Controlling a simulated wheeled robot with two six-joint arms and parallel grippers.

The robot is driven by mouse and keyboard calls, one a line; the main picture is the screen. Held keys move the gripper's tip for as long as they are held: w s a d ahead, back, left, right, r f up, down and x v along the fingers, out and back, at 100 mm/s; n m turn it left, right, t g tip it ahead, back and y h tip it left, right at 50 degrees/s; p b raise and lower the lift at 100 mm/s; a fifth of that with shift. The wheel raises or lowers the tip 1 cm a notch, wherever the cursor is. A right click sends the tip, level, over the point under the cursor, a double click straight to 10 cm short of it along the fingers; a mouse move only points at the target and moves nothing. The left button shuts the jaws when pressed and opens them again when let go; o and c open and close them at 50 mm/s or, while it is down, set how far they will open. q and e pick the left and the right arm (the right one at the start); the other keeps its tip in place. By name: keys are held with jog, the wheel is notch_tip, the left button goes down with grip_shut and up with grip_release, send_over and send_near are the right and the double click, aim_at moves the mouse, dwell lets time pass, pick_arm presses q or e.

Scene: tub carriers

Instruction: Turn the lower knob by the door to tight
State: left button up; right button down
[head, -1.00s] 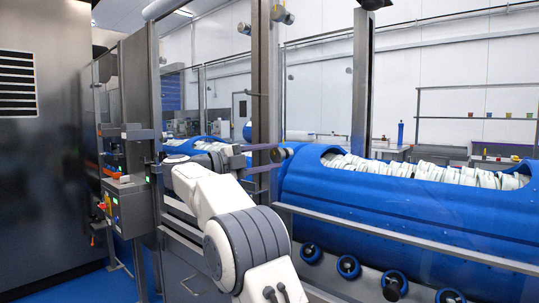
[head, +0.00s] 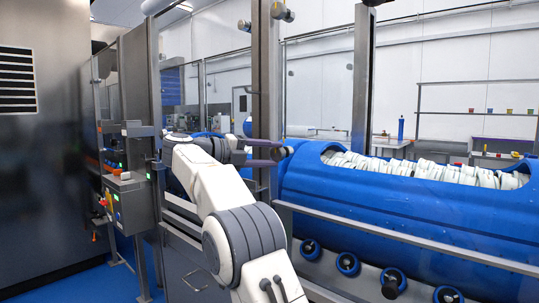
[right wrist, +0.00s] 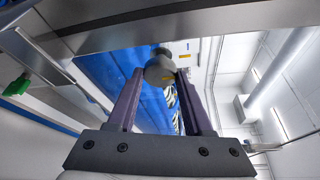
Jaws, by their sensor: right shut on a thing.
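The lower knob (head: 283,153) is a dark round knob beside the grey door post. My right gripper (head: 276,153) reaches it from the left, and its dark purple fingers are shut on it. In the right wrist view the grey knob (right wrist: 160,68) sits between the two fingertips of the gripper (right wrist: 160,74). The fingers hide part of the knob, and I cannot read any mark of its setting. My left gripper is not in view.
A grey upright post (head: 265,90) stands just behind the gripper. A blue tub carrier (head: 400,208) filled with white items lies to the right, behind a metal rail (head: 400,240). A control box (head: 130,207) with lit buttons is at left.

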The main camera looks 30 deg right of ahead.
jog(key=shift+f, duration=0.1)
jog(key=shift+c, duration=1.5)
grip_release()
jog(key=a+r+p, duration=0.1)
jog(key=a+p, duration=0.2)
jog(key=a, duration=0.7)
jog(key=shift+w+a, duration=0.25)
jog(key=shift+r, duration=0.1)
